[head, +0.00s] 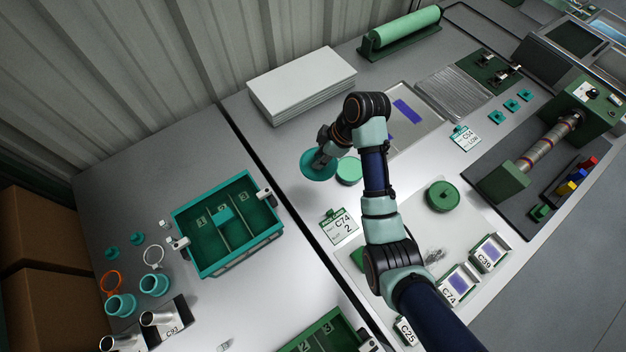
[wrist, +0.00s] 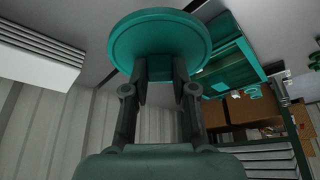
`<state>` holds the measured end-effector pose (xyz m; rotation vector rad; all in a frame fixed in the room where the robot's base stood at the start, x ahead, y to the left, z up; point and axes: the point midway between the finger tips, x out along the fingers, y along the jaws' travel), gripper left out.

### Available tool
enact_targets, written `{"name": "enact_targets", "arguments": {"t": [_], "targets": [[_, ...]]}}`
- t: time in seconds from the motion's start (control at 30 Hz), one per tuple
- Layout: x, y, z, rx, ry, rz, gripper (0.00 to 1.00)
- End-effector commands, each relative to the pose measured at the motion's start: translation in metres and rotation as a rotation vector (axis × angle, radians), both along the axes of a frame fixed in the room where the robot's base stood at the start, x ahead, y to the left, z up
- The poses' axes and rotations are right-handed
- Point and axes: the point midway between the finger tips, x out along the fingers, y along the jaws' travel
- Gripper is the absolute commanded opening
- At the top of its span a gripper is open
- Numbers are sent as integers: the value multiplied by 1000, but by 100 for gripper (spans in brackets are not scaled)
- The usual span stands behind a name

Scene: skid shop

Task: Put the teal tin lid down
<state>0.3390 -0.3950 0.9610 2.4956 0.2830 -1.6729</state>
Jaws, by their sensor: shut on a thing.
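The teal tin lid (head: 316,169) is a round disc at the end of my arm, near the middle of the bench in the head view. My gripper (head: 322,156) is shut on it. In the wrist view the lid (wrist: 158,38) fills the top middle, and my gripper's fingers (wrist: 160,84) close on a block below its face. A round light-green tin (head: 349,171) stands just right of the lid, partly behind my arm. The head view does not clearly show the height of the lid above the bench.
A teal divided crate (head: 236,262) stands to the left. A white stack of sheets (head: 300,88) lies behind the lid. Bare bench shows left of the lid.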

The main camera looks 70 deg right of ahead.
Motion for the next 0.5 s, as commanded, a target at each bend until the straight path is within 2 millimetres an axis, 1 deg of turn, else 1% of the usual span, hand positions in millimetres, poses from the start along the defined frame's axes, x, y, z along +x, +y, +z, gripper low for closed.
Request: {"name": "enact_targets", "arguments": {"t": [0.07,0.17,0.4,0.5], "targets": [[0,0,-3,0,0,0,2],[0,1,-22,2,2,1,2],[-1,1,-100,4,3,0,2],[-1,1,-129,3,2,0,2]]}}
